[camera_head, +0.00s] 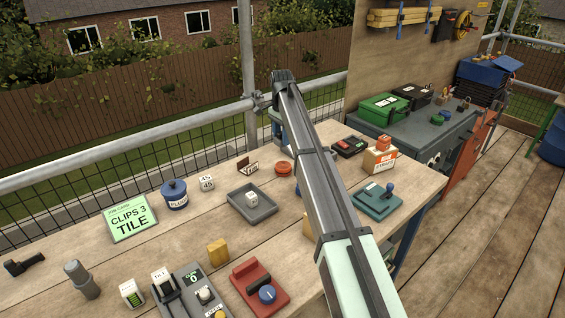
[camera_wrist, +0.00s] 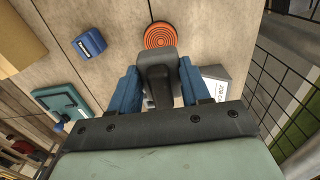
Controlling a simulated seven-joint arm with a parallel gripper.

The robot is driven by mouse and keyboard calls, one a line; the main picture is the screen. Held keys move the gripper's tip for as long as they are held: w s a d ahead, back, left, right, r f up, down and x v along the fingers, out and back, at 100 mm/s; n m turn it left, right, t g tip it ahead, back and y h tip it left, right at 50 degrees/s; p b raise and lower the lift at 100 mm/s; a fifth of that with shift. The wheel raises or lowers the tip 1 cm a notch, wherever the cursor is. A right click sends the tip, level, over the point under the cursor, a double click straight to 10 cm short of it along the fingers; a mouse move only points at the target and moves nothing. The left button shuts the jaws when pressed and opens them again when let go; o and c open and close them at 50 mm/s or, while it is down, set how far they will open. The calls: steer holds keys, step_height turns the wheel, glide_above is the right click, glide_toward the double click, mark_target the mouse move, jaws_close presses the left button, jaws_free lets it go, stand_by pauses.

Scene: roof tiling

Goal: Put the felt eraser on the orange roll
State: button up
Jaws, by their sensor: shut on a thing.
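In the wrist view my gripper (camera_wrist: 158,82) has its two blue fingers closed on a dark grey block, which I take to be the felt eraser (camera_wrist: 157,67). The orange roll (camera_wrist: 160,36) is a flat ringed disc on the table, just beyond the eraser, whose far end overlaps its near edge in the picture. I cannot tell whether they touch. In the head view the orange roll (camera_head: 283,168) lies left of my arm, near the table's back. There my gripper is mostly hidden behind my arm, and the eraser is not clearly seen.
A blue block (camera_wrist: 89,43) lies left of the roll in the wrist view. A white printed card (camera_wrist: 216,83) is on the right. In the head view a grey tray (camera_head: 267,212), a small card holder (camera_head: 247,167) and a teal device (camera_head: 377,203) stand around. Mesh fencing borders the table's back.

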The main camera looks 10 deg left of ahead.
steer(key=shift+f, duration=4.75)
steer(key=shift+f, duration=0.1)
steer(key=o, duration=1)
steer(key=shift+o, duration=0.2)
step_height(320, 180, up, 12)
steer(key=shift+r, duration=0.15)
